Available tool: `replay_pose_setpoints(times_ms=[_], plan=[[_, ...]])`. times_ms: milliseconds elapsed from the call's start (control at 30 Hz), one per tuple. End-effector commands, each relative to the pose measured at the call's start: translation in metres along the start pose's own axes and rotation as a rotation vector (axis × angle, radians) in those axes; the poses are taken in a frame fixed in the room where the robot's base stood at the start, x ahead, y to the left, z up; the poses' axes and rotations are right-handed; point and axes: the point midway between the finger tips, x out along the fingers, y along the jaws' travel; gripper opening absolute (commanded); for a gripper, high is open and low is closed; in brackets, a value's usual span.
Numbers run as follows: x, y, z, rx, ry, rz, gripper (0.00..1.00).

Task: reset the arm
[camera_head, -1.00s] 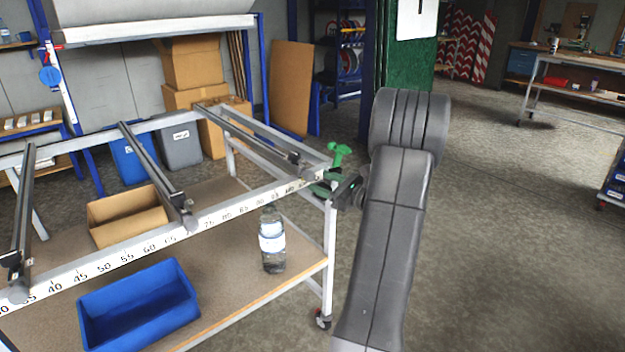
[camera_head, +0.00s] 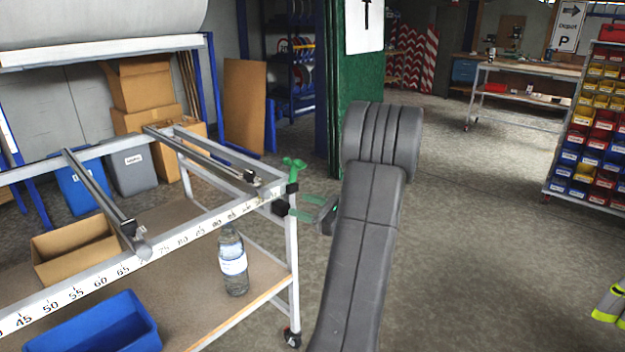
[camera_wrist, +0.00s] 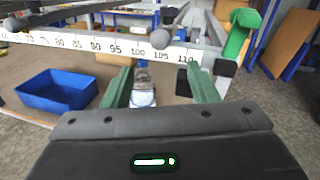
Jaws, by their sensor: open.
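My gripper (camera_head: 308,211) is beside the right end of a grey metal frame table, just past its corner, with my dark grey arm in front of it. In the wrist view its two green fingers (camera_wrist: 160,82) stand wide apart. They hold nothing. A water bottle (camera_wrist: 143,82) shows between them, further off and below, on the table's lower shelf; the head view also shows this bottle (camera_head: 232,262). A green clamp-like part (camera_head: 293,166) sits at the table corner close to my gripper.
The table's ruler rail (camera_head: 185,236) and sliding bars lie to the left. A blue bin (camera_head: 95,325) and an open cardboard box (camera_head: 75,250) are on the lower shelf. A rack of coloured bins (camera_head: 600,130) stands right. The floor (camera_head: 470,240) between is open.

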Motion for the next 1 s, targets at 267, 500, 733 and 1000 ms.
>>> replay_pose_setpoints(times_ms=[267,500,733,1000], plan=[[0.048,0.001,0.001,0.0,0.0,0.005,0.54],[0.095,0.001,0.0,0.0,0.0,0.004,0.54],[0.127,0.001,0.0,-0.001,0.0,0.003,0.54],[0.133,0.006,0.0,0.001,0.001,0.0,0.54]])
